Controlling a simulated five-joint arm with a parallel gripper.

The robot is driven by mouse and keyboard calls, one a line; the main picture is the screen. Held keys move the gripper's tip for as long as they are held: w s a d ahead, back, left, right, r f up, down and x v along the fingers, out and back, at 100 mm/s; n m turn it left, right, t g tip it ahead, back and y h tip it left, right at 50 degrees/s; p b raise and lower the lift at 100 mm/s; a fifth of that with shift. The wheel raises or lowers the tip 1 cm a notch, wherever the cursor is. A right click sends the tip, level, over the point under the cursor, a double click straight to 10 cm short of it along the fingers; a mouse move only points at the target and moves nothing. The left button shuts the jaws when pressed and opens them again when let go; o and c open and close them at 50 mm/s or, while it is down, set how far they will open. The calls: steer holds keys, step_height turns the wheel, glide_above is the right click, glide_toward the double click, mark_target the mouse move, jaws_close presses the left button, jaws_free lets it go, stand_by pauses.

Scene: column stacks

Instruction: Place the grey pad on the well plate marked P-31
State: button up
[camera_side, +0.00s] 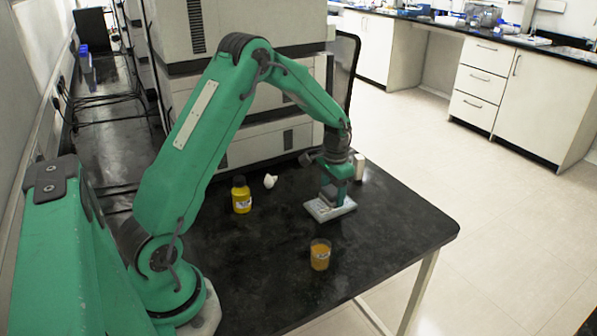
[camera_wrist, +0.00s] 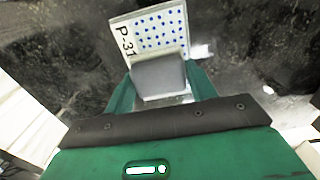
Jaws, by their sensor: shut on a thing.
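The well plate marked P-31 (camera_wrist: 148,25) lies on the black table and shows blue wells in the wrist view. It is also in the side view (camera_side: 318,211), under my gripper. My gripper (camera_wrist: 158,88) is shut on the grey pad (camera_wrist: 158,74), with a green finger on each side of it. In the wrist view the pad covers the near part of the plate. I cannot tell whether the pad touches the plate or is just above it. In the side view my gripper (camera_side: 335,202) points down at the plate and mostly hides the pad.
A yellow bottle (camera_side: 241,195) and a small white object (camera_side: 270,181) stand left of the plate. A jar of orange contents (camera_side: 320,254) stands nearer the table's front edge. A pale block (camera_side: 359,167) is behind my gripper. The table's right end is clear.

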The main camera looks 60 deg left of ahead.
mark_target(333, 190)
steer(key=o, duration=1)
step_height(333, 190, up, 12)
steer(key=shift+r, duration=0.15)
steer(key=shift+r, duration=0.1)
stand_by(0.5)
